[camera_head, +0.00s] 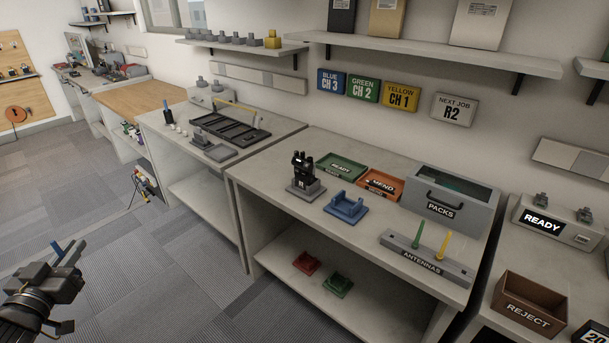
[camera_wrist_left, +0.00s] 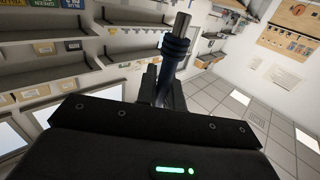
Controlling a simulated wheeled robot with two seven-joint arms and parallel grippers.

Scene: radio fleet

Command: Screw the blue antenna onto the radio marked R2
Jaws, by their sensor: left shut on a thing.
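My left gripper (camera_head: 68,252) is at the lower left of the head view, away from the benches and over the floor. It is shut on the blue antenna (camera_head: 56,246). In the left wrist view the antenna (camera_wrist_left: 174,50) stands up between the fingers, with a bare metal end at the top. A black radio (camera_head: 302,166) stands upright in a grey holder (camera_head: 305,188) on the middle bench. Its marking is too small to read. The "NEXT JOB R2" sign (camera_head: 454,109) hangs on the wall behind. My right gripper is not in view.
The antenna rack (camera_head: 426,258) holds a green antenna (camera_head: 417,235) and a yellow antenna (camera_head: 442,247). A blue cradle (camera_head: 346,207), green tray (camera_head: 341,167), orange tray (camera_head: 381,184) and grey packs box (camera_head: 450,196) share the bench. The reject box (camera_head: 530,304) is at right. The floor between is clear.

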